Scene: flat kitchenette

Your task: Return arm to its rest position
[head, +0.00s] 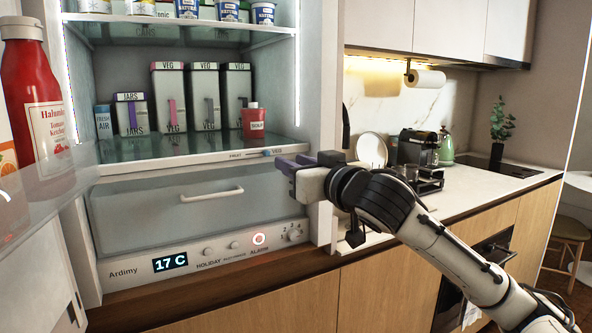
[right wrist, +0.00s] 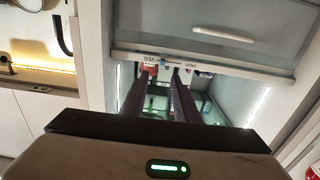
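My right gripper (head: 292,164) is in front of the open fridge's right edge, near the front edge of the lower shelf. Its two purple-grey fingers point left into the fridge opening. In the right wrist view the fingers (right wrist: 158,85) stand apart with a gap between them, and nothing is held. My right arm (head: 430,235) reaches in from the lower right, in front of the counter. My left gripper is in neither view.
The open fridge holds a small red container (head: 254,121), several VEG boxes (head: 203,98) and a glass shelf (head: 180,145). A closed drawer (head: 190,205) lies below. A ketchup bottle (head: 38,95) stands in the door at left. The counter (head: 465,190) carries a coffee machine (head: 414,150).

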